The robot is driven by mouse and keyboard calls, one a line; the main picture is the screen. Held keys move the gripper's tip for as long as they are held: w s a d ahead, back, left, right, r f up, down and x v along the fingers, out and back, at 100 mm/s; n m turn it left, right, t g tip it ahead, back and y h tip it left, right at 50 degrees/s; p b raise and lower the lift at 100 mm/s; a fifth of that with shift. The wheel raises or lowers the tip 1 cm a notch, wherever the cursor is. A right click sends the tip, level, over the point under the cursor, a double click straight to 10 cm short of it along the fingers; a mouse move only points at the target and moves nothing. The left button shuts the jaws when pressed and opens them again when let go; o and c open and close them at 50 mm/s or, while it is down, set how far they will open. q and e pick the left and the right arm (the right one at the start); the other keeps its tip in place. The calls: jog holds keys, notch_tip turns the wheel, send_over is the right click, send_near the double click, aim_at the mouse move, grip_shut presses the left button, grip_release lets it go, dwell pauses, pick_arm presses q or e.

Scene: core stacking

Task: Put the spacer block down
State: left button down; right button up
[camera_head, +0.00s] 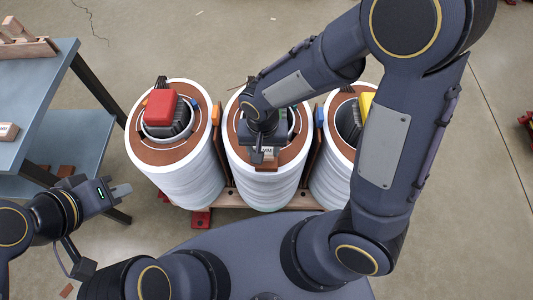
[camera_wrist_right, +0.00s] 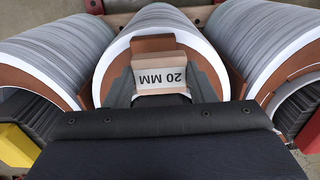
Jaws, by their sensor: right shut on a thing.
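The spacer block (camera_wrist_right: 160,72) is brown with a white label reading "20 MM", upside down in the right wrist view. A small part of its label shows in the head view (camera_head: 266,152). My right gripper (camera_wrist_right: 160,92) is shut on it, with dark fingers on both sides. The block is over the near part of the middle coil's top face (camera_head: 264,165); I cannot tell whether it touches. My right arm hides much of this coil's top. My left gripper (camera_head: 121,190) hangs empty at the lower left, beside the table; its jaw opening is unclear.
The left coil (camera_head: 180,160) carries a red-topped block (camera_head: 160,105). The right coil (camera_head: 330,180) has a yellow piece (camera_head: 366,103), partly behind my arm. A blue-grey table (camera_head: 35,85) at left holds brown blocks (camera_head: 25,45). Open floor lies behind the coils.

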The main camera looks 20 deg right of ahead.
aim_at(266, 155)
jog(key=shift+d+f, duration=0.2)
jog(key=shift+f, duration=0.15)
jog(key=shift+w+d+f+b, duration=0.15)
jog(key=shift+f+b, duration=0.1)
jog(key=shift+f, duration=0.65)
jog(key=shift+d+f+b, duration=0.15)
jog(key=shift+f+b, duration=0.1)
jog(key=shift+f, duration=0.65)
jog(key=shift+f, duration=0.2)
jog(key=o, duration=1)
jog(key=shift+c, duration=0.2)
jog(key=shift+r, duration=0.15)
